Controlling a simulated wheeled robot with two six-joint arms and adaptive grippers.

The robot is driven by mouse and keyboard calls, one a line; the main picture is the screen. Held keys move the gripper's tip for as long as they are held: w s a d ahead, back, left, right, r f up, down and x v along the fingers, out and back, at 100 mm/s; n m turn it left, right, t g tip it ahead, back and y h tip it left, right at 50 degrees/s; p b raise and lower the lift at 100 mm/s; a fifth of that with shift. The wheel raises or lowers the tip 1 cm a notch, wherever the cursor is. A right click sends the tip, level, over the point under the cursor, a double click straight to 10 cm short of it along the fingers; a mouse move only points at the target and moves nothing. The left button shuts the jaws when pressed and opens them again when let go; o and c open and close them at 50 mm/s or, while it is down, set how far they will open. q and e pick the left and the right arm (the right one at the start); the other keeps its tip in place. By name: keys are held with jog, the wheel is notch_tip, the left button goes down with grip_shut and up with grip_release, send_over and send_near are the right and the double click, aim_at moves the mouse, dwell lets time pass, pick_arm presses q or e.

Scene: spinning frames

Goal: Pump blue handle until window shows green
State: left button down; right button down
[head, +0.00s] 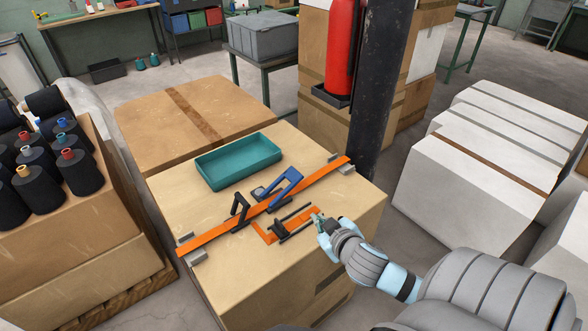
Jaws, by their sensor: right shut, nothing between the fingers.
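A blue handle (288,181) stands tilted up from the orange strap (216,232) that runs across the cardboard box top. A black handle piece (240,207) stands to its left on the same strap. An orange frame with dark bars (262,232) lies just in front of it. My right gripper (317,221) is shut and empty, at the right end of the dark bars, in front and to the right of the blue handle. I cannot tell whether it touches the bars. No window colour can be made out at this size. My left gripper is not in view.
A teal tray (238,182) sits behind the strap on the box top (170,205). A dark post (380,90) with a red extinguisher (341,45) rises behind the box's right corner. Black thread cones (36,165) stand at left. The front left of the box top is clear.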

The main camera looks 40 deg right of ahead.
jog(key=w+d+r+n+t+y, duration=0.2)
jog(key=w+r+t, duration=0.2)
jog(key=w+r, duration=0.3)
jog(key=shift+r+n, duration=0.4)
jog(key=shift+r, duration=0.2)
jog(key=shift+w+d, duration=0.1)
jog(key=shift+w, duration=0.05)
jog(key=b, duration=0.3)
send_over(294, 179)
jog(key=a, duration=0.2)
notch_tip(294, 179, down, 2)
jog(key=f, duration=0.1)
jog(key=d+f, duration=0.1)
jog(key=f+b, duration=0.1)
jog(key=shift+d, duration=0.25)
jog(key=shift+d+f, duration=0.25)
jog(key=shift+f, duration=0.25)
